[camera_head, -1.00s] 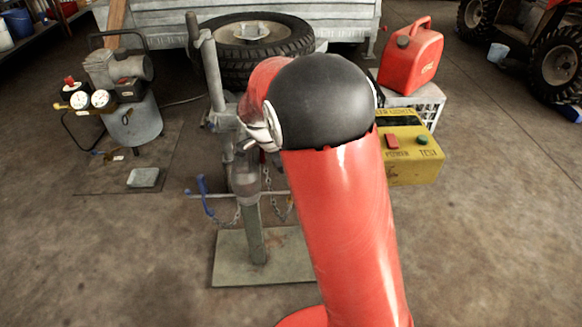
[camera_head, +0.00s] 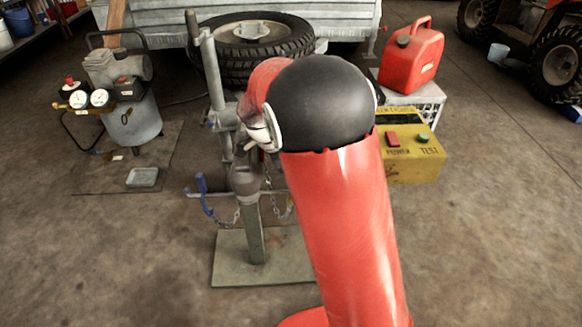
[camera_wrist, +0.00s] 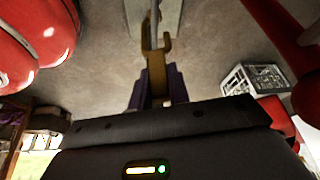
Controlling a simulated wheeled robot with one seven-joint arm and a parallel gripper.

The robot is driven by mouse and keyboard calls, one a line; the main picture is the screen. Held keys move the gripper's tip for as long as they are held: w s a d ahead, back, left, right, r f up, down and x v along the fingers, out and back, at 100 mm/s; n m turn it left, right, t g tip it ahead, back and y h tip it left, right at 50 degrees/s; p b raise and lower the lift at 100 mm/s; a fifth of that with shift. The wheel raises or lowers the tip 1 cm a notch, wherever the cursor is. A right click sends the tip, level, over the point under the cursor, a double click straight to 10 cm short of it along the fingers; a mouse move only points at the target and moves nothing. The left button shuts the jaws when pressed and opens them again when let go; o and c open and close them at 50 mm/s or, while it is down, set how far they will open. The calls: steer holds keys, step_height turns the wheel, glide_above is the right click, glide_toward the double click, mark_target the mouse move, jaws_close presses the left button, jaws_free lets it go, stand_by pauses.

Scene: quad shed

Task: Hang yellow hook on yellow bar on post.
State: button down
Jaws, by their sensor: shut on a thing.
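The yellow hook (camera_wrist: 155,70) is held between the purple fingers of my gripper (camera_wrist: 157,88) in the wrist view. Its forked end points away from my gripper, toward the post's foot at the top. The post (camera_head: 255,232) stands upright on a square base plate (camera_head: 228,262) in the head view. A crossbar (camera_head: 222,194) with a blue hook (camera_head: 203,188) and chains shows at the post. My arm hides the post's right side and much of its upper part. I cannot make out the yellow bar, or whether the hook touches it.
A compressor (camera_head: 130,105) stands at the left, and a tire (camera_head: 255,35) lies behind the post. A yellow test box (camera_head: 412,160) and a red fuel can (camera_head: 411,58) on a white crate (camera_head: 432,102) stand at the right. The floor in front is clear.

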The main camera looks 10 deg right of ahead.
steer(key=shift+f, duration=0.2)
steer(key=c, duration=0.8)
jaws_free()
steer(key=shift+o, duration=0.2)
steer(key=shift+r, duration=0.1)
steer(key=shift+r+p, duration=2.7)
steer(key=shift+r, duration=1.8)
